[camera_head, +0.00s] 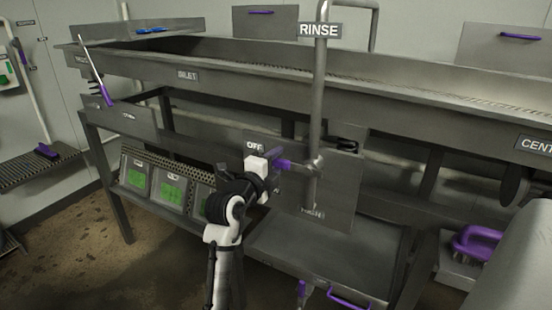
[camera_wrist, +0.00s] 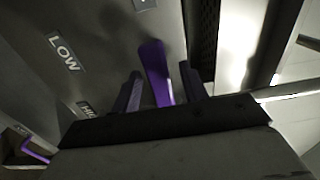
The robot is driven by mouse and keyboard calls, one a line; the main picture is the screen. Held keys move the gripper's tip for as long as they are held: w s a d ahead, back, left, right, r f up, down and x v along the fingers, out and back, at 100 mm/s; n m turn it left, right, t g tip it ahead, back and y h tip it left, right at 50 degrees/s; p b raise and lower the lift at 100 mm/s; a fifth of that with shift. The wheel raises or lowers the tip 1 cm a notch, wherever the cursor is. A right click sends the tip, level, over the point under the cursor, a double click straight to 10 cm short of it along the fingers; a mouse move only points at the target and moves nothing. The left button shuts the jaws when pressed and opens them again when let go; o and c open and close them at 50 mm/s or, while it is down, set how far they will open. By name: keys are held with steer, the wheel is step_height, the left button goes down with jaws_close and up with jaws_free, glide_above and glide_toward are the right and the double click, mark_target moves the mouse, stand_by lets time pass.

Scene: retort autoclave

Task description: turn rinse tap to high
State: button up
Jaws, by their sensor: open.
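The rinse tap has a purple lever (camera_head: 298,166) that sticks out to the left from a grey hub (camera_head: 316,163) on the vertical pipe (camera_head: 319,100). An OFF label (camera_head: 254,146) is above and left of the lever, and a HIGH label (camera_head: 312,212) is below the hub. My gripper (camera_head: 274,163) is at the lever's outer end. In the wrist view, the lever (camera_wrist: 155,68) runs between my two dark, open fingers (camera_wrist: 162,88); whether either touches it is unclear. The LOW label (camera_wrist: 65,53) and part of HIGH (camera_wrist: 86,108) show there.
A RINSE sign (camera_head: 320,30) is on the pipe above. A long steel trough (camera_head: 230,82) crosses behind. Green-screened panels (camera_head: 170,188) are at lower left. A steel shelf (camera_head: 300,262) is below the tap.

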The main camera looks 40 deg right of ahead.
steer(key=shift+w+d, duration=0.15)
steer(key=shift+d, duration=0.15)
jaws_close()
